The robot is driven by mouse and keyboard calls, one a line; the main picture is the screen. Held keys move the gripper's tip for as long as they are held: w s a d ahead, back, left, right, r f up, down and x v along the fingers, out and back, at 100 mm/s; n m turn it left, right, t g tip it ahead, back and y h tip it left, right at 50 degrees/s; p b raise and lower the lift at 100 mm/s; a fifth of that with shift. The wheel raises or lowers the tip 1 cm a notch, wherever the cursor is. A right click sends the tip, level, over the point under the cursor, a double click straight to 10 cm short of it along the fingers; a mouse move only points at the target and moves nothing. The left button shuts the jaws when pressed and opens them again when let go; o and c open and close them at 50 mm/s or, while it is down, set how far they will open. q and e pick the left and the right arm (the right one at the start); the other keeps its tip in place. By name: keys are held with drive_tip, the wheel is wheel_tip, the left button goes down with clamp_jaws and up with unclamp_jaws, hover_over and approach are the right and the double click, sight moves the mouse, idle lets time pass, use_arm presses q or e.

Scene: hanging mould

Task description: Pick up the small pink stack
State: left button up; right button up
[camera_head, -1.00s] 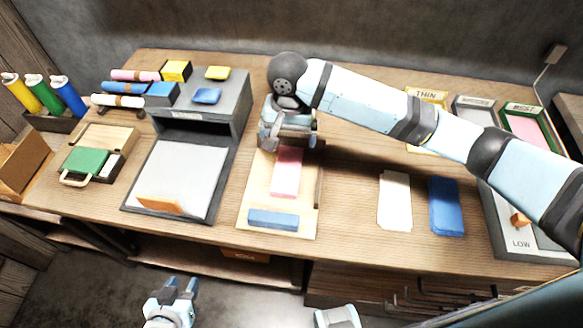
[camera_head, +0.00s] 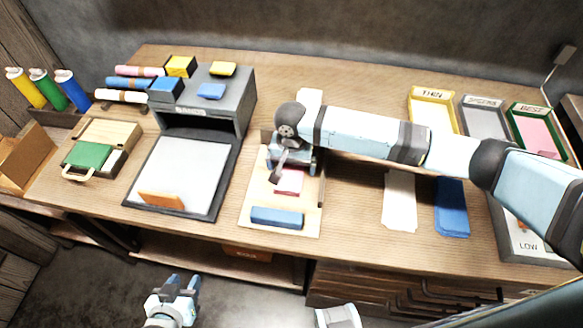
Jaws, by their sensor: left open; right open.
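The small pink stack (camera_head: 288,184) lies on a pale wooden board (camera_head: 255,197) in the middle of the table. My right gripper (camera_head: 281,172) is over the far part of the stack and hides it. I cannot tell whether its fingers touch the stack. This gripper is open. My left gripper (camera_head: 183,285) is low in front of the table, far from the stack, open and empty.
A blue block (camera_head: 277,217) lies at the board's near edge. A white stack (camera_head: 399,201) and a blue stack (camera_head: 451,207) lie to the right. A grey press-like stand (camera_head: 214,117) is at left. Labelled trays (camera_head: 483,117) stand at back right.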

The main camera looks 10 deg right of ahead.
drive_tip(key=shift+c, duration=0.2)
drive_tip(key=c, duration=1.1)
drive_tip(key=shift+o, duration=0.2)
